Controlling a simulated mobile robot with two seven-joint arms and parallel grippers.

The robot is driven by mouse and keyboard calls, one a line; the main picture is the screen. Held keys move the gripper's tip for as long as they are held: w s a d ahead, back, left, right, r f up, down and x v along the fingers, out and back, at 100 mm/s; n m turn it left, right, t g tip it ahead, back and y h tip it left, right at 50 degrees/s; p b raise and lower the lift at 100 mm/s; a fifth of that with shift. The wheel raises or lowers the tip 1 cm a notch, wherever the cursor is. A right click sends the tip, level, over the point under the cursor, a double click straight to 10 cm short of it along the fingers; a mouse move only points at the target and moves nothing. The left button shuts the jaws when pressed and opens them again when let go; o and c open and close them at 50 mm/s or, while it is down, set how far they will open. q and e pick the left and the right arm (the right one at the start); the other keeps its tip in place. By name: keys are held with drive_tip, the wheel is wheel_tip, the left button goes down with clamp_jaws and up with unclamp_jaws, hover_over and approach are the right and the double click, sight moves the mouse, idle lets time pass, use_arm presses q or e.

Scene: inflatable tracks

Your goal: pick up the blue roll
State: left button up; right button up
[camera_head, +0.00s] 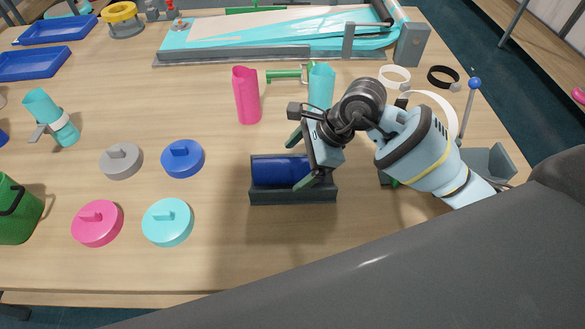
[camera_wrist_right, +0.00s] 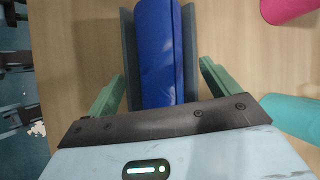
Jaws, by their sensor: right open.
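The blue roll (camera_head: 278,171) lies in a dark grey cradle (camera_head: 292,197) near the front middle of the table in the head view. My right gripper (camera_head: 307,160) is open above the right end of the roll, with its green fingers spread. In the right wrist view the blue roll (camera_wrist_right: 158,55) lies between the two open fingers of my right gripper (camera_wrist_right: 162,82), with a gap on each side. The cradle walls (camera_wrist_right: 190,50) flank the roll. Part of the roll is hidden under my gripper in both views. My left gripper is not in view.
Upright pink (camera_head: 246,95) and teal (camera_head: 320,86) rolls stand behind the cradle. Several round lids, including a blue one (camera_head: 183,158), lie to its left. A green container (camera_head: 15,210) is at the left edge. A long machine (camera_head: 285,35) spans the back. The table front is clear.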

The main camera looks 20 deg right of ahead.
drive_tip(key=c, duration=1.3)
drive_tip(key=shift+r, duration=0.1)
